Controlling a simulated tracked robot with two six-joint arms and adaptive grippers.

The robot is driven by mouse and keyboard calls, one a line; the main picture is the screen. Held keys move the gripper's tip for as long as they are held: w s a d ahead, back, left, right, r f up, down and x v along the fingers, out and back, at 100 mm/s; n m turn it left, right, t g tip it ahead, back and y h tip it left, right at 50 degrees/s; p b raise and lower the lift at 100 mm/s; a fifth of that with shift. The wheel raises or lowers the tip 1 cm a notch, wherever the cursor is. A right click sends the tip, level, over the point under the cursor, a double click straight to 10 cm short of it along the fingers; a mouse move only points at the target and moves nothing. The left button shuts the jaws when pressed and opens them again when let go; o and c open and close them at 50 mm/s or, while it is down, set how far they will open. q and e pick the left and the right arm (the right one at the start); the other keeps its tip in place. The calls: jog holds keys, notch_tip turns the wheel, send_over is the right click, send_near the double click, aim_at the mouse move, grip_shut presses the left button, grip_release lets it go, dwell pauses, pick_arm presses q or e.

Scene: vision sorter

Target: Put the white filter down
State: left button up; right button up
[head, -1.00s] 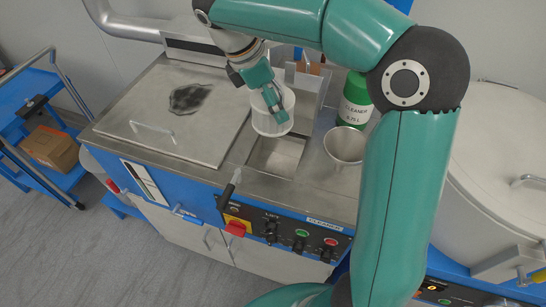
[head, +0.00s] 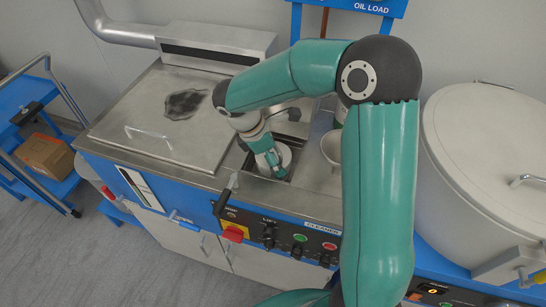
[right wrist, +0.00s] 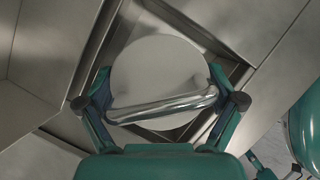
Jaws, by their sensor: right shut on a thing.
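The white filter (head: 286,154) is down in the square steel well (head: 291,141) of the blue cleaning machine, in the head view. In the right wrist view it is a round white disc (right wrist: 158,65) with a shiny metal bar handle across it, framed by the well walls. My right gripper (head: 275,164) is shut on the filter. Its fingers lie on either side of the handle in the right wrist view (right wrist: 160,101). The filter's lower end is hidden, so I cannot tell whether it touches the bottom. My left gripper is out of view.
A pale cup (head: 331,148) stands on the steel top right of the well, partly behind my arm. A closed steel lid (head: 150,115) lies left of the well. A lever (head: 224,198) rises at the front edge. A large round drum (head: 480,150) is at right.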

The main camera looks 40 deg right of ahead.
jog(key=shift+f, duration=0.25)
jog(key=shift+f+b, duration=0.45)
jog(key=shift+f, duration=0.05)
jog(key=o, duration=0.9)
jog(key=shift+r+p, duration=0.35)
jog(key=shift+r, duration=0.1)
jog(key=v, duration=1.2)
jog(key=shift+r, duration=0.15)
